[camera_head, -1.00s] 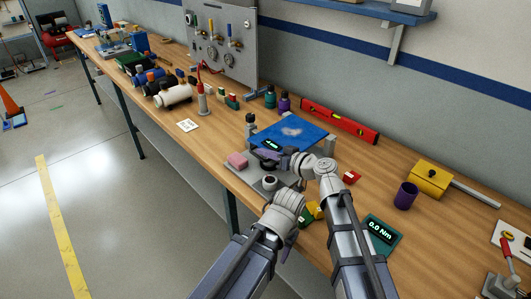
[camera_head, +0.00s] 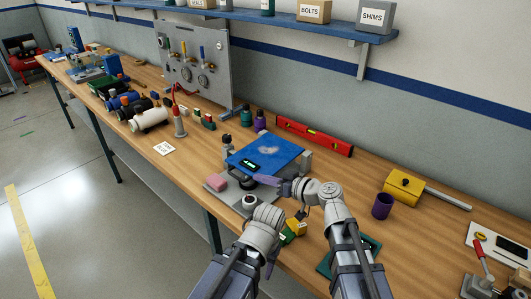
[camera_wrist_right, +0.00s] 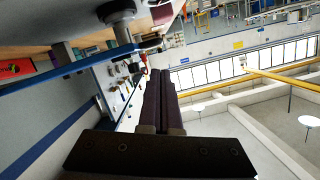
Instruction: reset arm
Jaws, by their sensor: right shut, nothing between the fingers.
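My right gripper (camera_head: 260,179) reaches in from the right arm and points left, beside the front edge of a blue plate (camera_head: 262,152) on a grey fixture. In the right wrist view its two dark fingers (camera_wrist_right: 158,75) lie together with nothing between them. Whether it touches the fixture is unclear. My left arm comes in from the lower left. Its gripper (camera_head: 271,262) is mostly hidden by its own wrist, near the bench's front edge. A pink block (camera_head: 215,183) lies on the fixture's left corner.
A yellow box (camera_head: 403,187) and a purple cup (camera_head: 382,207) stand right of my right arm. A teal display unit (camera_head: 372,245) is partly behind that arm. A red level (camera_head: 314,135) lies along the back. Bare bench (camera_head: 345,180) shows between the fixture and the cup.

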